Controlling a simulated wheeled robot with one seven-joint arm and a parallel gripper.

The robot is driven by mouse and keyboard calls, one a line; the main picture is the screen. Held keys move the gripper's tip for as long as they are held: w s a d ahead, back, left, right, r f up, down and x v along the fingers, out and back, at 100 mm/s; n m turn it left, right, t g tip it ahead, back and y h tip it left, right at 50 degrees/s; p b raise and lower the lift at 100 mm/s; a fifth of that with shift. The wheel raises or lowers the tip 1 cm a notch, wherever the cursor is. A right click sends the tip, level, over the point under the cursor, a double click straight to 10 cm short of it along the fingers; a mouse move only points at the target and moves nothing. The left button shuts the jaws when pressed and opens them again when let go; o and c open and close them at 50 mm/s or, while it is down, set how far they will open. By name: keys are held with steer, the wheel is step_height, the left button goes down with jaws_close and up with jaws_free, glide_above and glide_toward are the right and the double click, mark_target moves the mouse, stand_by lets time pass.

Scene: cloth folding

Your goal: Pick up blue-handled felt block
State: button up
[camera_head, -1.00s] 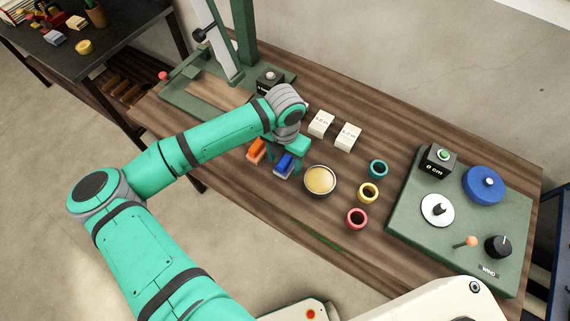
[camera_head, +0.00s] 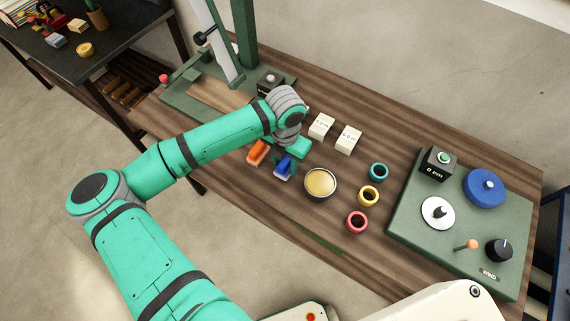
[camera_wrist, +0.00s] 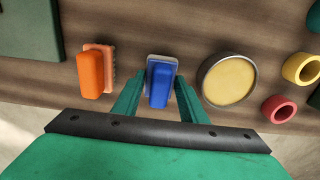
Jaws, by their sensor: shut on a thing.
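The blue-handled felt block (camera_head: 284,167) is on the wooden workbench, between an orange-handled block and a round dish. In the wrist view its blue handle (camera_wrist: 159,86) shows between my two fingers, with a pale felt base under it. My gripper (camera_wrist: 158,92) points down and is shut on the blue-handled block, one green finger on each side. In the head view my gripper (camera_head: 289,160) partly covers the block. I cannot tell whether the block still touches the bench.
The orange-handled block (camera_head: 258,152) lies just left. The round dish with a yellowish filling (camera_head: 320,182) stands close on the right. Teal (camera_head: 378,171), yellow (camera_head: 368,196) and red (camera_head: 357,222) rings lie beyond it. Two white blocks (camera_head: 348,140) stand behind. A green control board (camera_head: 460,225) fills the bench's right end.

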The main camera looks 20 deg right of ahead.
step_height(320, 180, up, 2)
steer(key=shift+r, duration=0.25)
steer(key=s+d+r, duration=0.2)
steer(key=s+r, duration=0.7)
steer(key=s, duration=0.5)
steer(key=shift+r, duration=0.3)
steer(key=shift+o, duration=1.1)
steer(key=shift+c, duration=0.4)
